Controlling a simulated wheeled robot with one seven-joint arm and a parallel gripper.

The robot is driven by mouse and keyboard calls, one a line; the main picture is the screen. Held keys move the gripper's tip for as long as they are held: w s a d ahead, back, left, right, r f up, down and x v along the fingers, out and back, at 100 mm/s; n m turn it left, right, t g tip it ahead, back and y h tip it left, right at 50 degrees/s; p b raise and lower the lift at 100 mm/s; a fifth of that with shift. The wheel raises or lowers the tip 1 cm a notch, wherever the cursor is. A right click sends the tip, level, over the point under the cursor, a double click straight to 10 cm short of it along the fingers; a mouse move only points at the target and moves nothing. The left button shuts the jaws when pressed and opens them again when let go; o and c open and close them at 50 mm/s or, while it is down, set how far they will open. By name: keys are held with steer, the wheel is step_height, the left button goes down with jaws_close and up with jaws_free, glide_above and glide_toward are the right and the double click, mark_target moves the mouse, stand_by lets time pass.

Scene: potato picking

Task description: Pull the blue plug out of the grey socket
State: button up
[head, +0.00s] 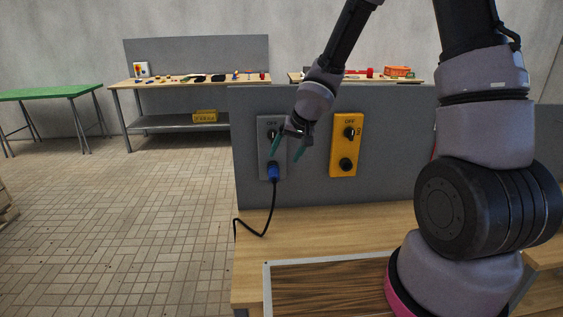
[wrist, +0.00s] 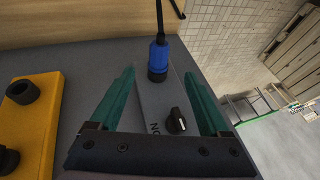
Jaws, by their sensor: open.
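The blue plug (head: 273,171) sits at the lower end of the grey socket (head: 266,143) on the upright grey panel, with a black cable hanging from it. In the wrist view the blue plug (wrist: 158,58) is beyond my fingertips, between their lines, with its dark collar at the grey socket plate (wrist: 153,105). My gripper (head: 286,152) is open and empty in front of the grey socket, above the plug. Its two green fingers also show in the wrist view (wrist: 158,75), on either side of the socket plate and its black knob (wrist: 176,120). I see no contact with the plug.
A yellow switch box (head: 346,145) with black knobs is on the panel to the right of the grey socket. The black cable (head: 263,228) loops down to the wooden bench top (head: 330,238). Tables with small items stand behind.

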mark_target(276, 172)
steer(key=shift+x, duration=5.2)
steer(key=shift+d, duration=0.1)
steer(key=shift+s, duration=0.1)
jaws_close()
